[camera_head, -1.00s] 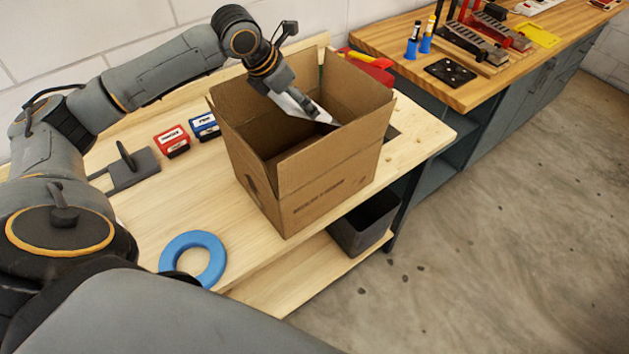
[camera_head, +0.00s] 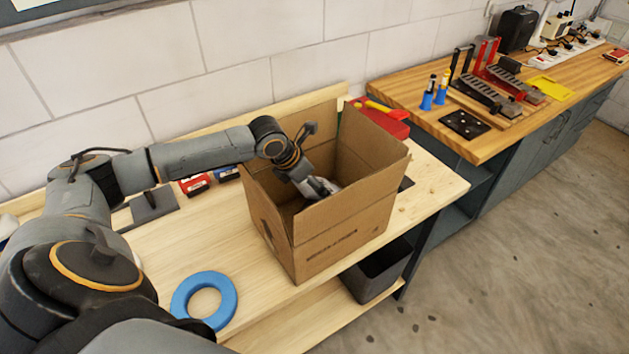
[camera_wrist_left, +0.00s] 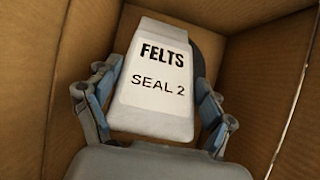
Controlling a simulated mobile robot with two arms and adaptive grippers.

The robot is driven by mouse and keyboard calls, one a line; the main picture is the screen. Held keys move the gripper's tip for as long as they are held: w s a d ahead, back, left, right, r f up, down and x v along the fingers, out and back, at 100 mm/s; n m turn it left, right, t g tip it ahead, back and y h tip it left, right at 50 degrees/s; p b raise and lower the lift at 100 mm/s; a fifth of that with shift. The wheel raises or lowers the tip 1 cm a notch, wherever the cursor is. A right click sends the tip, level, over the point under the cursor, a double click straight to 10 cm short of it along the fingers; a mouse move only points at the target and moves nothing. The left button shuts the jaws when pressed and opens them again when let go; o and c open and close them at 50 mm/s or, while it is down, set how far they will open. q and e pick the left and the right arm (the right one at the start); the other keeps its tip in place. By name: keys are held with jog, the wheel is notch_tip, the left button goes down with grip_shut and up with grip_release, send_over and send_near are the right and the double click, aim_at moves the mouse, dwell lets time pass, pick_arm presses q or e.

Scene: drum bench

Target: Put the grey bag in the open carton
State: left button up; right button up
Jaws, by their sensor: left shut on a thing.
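The open carton (camera_head: 335,236) stands on the light wooden bench with its flaps up. My left gripper (camera_head: 318,188) reaches down into it from the left and is shut on the grey bag (camera_head: 328,186). In the left wrist view the grey bag (camera_wrist_left: 155,75) has a white label reading "FELTS SEAL 2" and sits between the two fingers of my left gripper (camera_wrist_left: 150,115). Cardboard walls surround it there. The carton's front wall hides the bag's lower part in the head view, so I cannot tell whether it touches the floor. My right gripper is not in view.
A blue ring (camera_head: 204,300) lies on the bench's front left. Red and blue small boxes (camera_head: 195,184) and a grey plate with a handle (camera_head: 152,206) lie behind. A red case (camera_head: 385,118) is behind the carton. A dark bin (camera_head: 376,272) sits below.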

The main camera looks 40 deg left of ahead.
pick_arm(q)
jog(key=shift+f, duration=0.25)
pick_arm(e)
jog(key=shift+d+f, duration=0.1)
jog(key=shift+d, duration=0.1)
pick_arm(q)
jog(key=shift+f, duration=0.1)
jog(key=o, duration=1.1)
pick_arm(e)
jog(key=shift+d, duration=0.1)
pick_arm(q)
jog(key=shift+r, duration=0.3)
jog(key=shift+s+a+r, duration=0.1)
jog(key=shift+r, duration=0.2)
jog(key=b+v, duration=0.2)
jog(key=v, duration=0.9)
jog(key=shift+s+r, duration=0.2)
jog(key=shift+r, duration=0.05)
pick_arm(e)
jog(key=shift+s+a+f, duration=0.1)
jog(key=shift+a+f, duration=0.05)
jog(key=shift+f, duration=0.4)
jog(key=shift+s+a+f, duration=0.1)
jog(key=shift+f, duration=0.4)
